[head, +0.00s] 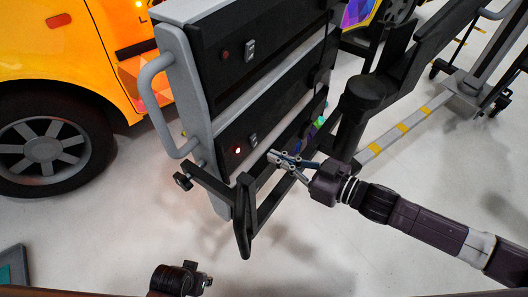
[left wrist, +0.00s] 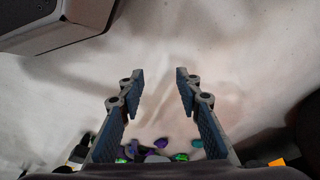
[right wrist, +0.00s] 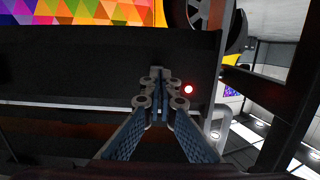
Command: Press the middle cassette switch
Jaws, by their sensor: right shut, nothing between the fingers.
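A rack with black cassette panels stands in the head view. Its upper panel (head: 268,30) has a rocker switch (head: 250,50) beside a dark red lamp (head: 225,55). The panel below (head: 285,105) has a rocker switch (head: 253,140) and a lit red lamp (head: 238,150). I cannot tell which is the middle cassette. My right gripper (head: 272,156) is shut and empty, just right of the lower switch. My left gripper (left wrist: 158,72) is open and empty, away from the rack.
A grey handle (head: 148,95) runs down the rack's left side. A black frame bar (head: 243,215) juts out below the panels. An orange vehicle (head: 60,60) stands behind at left. A black post (head: 355,110) stands close behind my right gripper.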

